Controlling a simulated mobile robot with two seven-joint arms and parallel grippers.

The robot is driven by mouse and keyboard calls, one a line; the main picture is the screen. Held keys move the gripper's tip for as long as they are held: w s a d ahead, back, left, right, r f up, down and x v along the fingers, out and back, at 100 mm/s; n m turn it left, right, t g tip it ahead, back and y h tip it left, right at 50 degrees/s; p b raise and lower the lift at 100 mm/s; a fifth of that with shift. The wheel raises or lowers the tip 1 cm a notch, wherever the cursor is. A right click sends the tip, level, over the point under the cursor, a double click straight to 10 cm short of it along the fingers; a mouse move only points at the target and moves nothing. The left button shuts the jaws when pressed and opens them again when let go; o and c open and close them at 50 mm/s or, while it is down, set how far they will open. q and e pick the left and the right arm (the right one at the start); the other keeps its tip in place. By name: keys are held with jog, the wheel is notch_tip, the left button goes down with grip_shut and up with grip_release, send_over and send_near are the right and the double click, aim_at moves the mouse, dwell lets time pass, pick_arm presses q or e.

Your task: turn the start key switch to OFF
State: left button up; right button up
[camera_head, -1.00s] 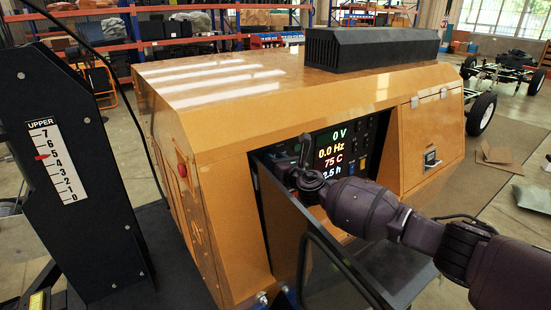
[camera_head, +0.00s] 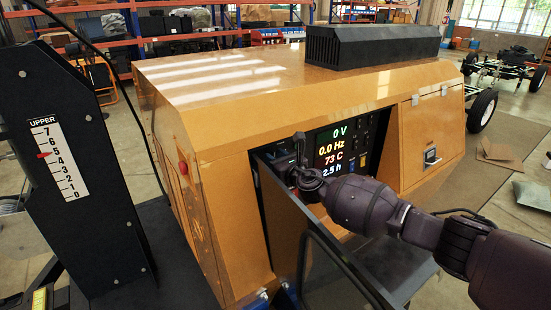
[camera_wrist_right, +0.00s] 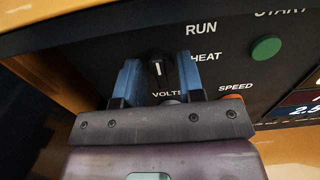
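The start key switch (camera_wrist_right: 158,68) is a small black knob with a white pointer line on the dark control panel. In the right wrist view its line stands nearly upright; RUN and HEAT are printed to its upper right, and no OFF label shows. My right gripper (camera_wrist_right: 160,78) has its two blue fingers on either side of the knob, with a narrow gap to each. In the head view, the right gripper (camera_head: 301,170) reaches into the panel recess and hides the switch. My left gripper is not in view.
A green button (camera_wrist_right: 266,47) sits right of the switch under START. The lit display (camera_head: 333,148) reads 0 V, 0.0 Hz, 73 C. An open panel door (camera_head: 325,255) stands below my right arm. A black mast with a scale (camera_head: 60,162) is at left.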

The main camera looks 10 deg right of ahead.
jog(key=shift+s, duration=0.1)
jog(key=p+v, duration=0.1)
jog(key=v, duration=0.9)
jog(key=shift+s+d, duration=0.15)
jog(key=shift+s, duration=0.15)
jog(key=shift+d+f, duration=0.1)
dwell(0.3)
